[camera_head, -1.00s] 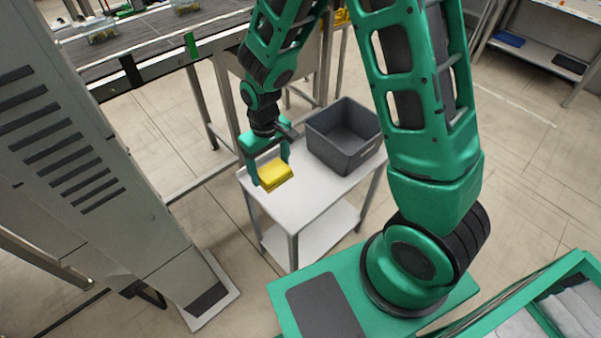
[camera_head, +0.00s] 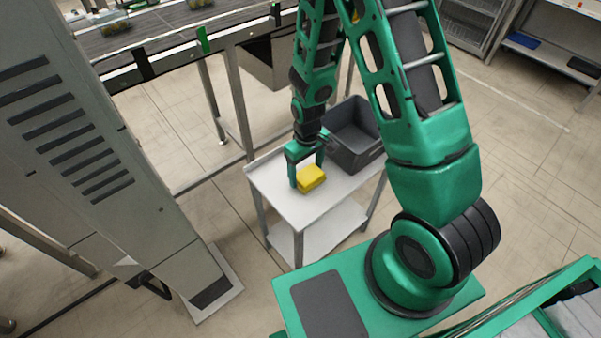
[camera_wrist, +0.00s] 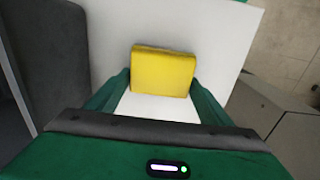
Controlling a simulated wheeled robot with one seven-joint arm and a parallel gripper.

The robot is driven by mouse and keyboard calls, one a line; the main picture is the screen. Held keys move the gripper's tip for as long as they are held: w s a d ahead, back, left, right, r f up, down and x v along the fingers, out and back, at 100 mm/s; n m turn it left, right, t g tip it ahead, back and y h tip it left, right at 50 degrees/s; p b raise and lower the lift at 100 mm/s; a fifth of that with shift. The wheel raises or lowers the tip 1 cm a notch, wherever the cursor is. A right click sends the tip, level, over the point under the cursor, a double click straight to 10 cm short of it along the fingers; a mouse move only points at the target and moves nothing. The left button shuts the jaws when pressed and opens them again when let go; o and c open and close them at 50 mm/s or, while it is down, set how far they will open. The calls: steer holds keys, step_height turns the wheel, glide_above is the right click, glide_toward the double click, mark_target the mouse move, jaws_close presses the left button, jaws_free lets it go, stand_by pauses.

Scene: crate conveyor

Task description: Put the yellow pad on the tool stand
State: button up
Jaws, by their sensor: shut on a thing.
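The yellow pad (camera_head: 311,179) is between the fingers of my gripper (camera_head: 306,177), over the white top of the tool stand (camera_head: 275,183). My gripper is shut on it. In the wrist view the pad (camera_wrist: 164,72) sits between the two green fingertips (camera_wrist: 162,92), with the white stand top (camera_wrist: 225,40) around it. The pad is at or just above the surface; I cannot tell whether it touches. The stand is a small table with a lower shelf.
A dark grey crate (camera_head: 353,153) stands on the right back part of the stand, close to my gripper. A conveyor (camera_head: 180,35) runs behind. A grey cabinet (camera_head: 90,150) rises at the left. The front left of the stand top is clear.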

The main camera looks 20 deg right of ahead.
steer(key=shift+f, duration=0.15)
steer(key=o, duration=0.9)
